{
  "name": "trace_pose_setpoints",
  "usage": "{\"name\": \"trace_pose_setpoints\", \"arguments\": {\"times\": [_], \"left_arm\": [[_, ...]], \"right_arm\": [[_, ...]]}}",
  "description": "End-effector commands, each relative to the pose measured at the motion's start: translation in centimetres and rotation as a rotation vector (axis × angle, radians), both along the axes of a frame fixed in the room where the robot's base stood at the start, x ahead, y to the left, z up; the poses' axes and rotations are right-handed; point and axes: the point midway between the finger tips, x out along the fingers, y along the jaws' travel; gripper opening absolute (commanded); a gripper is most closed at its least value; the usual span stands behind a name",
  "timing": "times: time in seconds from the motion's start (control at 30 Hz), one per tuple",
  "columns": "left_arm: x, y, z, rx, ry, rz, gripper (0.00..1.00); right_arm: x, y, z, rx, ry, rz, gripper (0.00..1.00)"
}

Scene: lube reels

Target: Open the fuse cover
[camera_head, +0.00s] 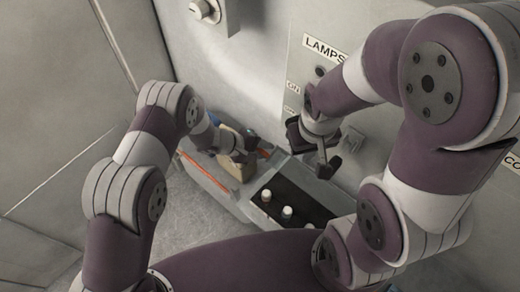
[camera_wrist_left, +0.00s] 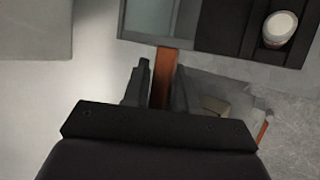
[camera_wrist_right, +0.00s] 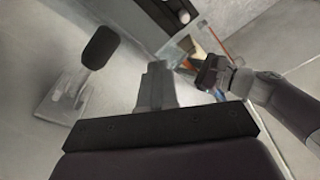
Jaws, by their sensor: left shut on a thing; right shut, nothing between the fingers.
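No part is clearly labelled as the fuse cover. A clear plate (camera_wrist_right: 62,98) and a black oval knob (camera_wrist_right: 98,47) show on the pale panel in the right wrist view, left of my right gripper (camera_wrist_right: 156,88); the plate may be the cover. That gripper is shut and empty, apart from the knob in the picture. In the head view my right gripper (camera_head: 324,165) is in front of the LAMPS panel. My left gripper (camera_head: 250,143) is low over the tray. In the left wrist view it (camera_wrist_left: 160,92) is shut on an orange strip (camera_wrist_left: 164,66).
The LAMPS label (camera_head: 324,48) is on the panel behind. A grey wall (camera_head: 55,110) stands at left. Bare floor (camera_head: 180,215) shows before the tray.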

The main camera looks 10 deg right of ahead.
Motion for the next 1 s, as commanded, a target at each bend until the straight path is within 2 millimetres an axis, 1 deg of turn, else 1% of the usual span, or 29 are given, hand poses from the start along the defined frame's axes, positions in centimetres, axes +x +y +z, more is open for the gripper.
{"name": "trace_pose_setpoints", "arguments": {"times": [0.2, 0.73, 0.77, 0.8, 1.0], "left_arm": [[0.36, -0.43, 0.3, -0.003, -0.004, -0.002, 0.0], [0.36, -0.48, 0.22, -0.002, -0.002, -0.001, 0.0], [0.35, -0.49, 0.21, -0.002, -0.002, -0.001, 0.3], [0.35, -0.49, 0.21, -0.002, -0.002, -0.001, 0.43], [0.33, -0.46, 0.19, -0.001, -0.001, -0.001, 0.43]], "right_arm": [[0.0, 0.0, 0.22, 0.0, 0.0, 0.0, 0.0], [0.01, 0.0, 0.24, 0.0, 0.0, 0.0, 0.0], [0.01, 0.0, 0.24, 0.0, 0.0, 0.0, 0.0], [0.01, 0.0, 0.24, 0.0, 0.0, 0.0, 0.0], [0.01, 0.0, 0.24, 0.0, 0.0, 0.0, 0.0]]}}
